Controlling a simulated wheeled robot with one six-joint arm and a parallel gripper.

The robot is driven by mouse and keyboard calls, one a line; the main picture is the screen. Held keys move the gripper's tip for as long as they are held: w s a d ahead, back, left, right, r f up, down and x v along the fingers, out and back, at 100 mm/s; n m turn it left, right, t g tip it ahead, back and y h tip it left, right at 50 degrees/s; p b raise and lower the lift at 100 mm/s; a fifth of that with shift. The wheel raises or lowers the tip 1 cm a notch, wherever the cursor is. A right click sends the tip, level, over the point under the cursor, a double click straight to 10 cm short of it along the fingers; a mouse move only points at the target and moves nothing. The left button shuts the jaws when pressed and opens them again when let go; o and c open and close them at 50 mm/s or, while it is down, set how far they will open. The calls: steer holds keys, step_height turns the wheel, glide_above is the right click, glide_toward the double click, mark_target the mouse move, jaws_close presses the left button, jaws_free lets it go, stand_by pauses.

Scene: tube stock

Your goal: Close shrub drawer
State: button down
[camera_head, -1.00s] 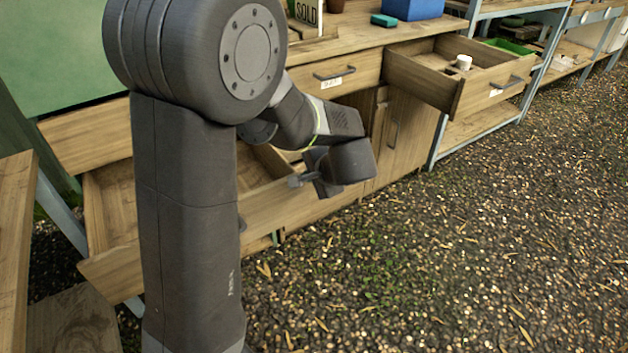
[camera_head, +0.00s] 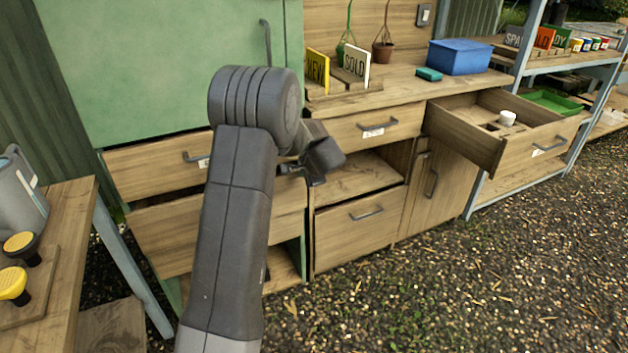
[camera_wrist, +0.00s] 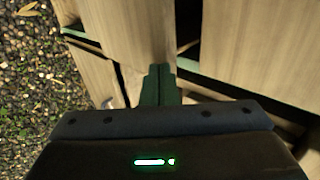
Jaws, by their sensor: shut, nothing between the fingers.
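A wooden lower-left drawer (camera_head: 165,240), below the green cabinet door, shows its front on both sides of my arm. It sits close to the cabinet; the arm hides its middle, and I cannot tell if it is fully shut. The labelled drawer (camera_head: 135,172) is above it. My gripper (camera_head: 284,169) is shut and empty, with its tips near the right side of these drawer fronts. In the wrist view, the dark closed fingers (camera_wrist: 158,86) point at wooden panels; contact is unclear. No label reads clearly as shrub.
An upper-right drawer (camera_head: 540,147) stands open, holding a white cup (camera_head: 508,118). The lower middle drawer (camera_head: 350,220) is beneath an open recess. A side table (camera_head: 75,215) stands at the left. The gravel (camera_head: 480,290) at the front right is clear.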

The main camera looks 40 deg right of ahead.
steer(key=w, duration=0.2)
steer(key=w+d+p, duration=0.1)
steer(key=w, duration=0.1)
steer(key=shift+w+r, duration=0.15)
steer(key=shift+w, duration=0.1)
stand_by(0.3)
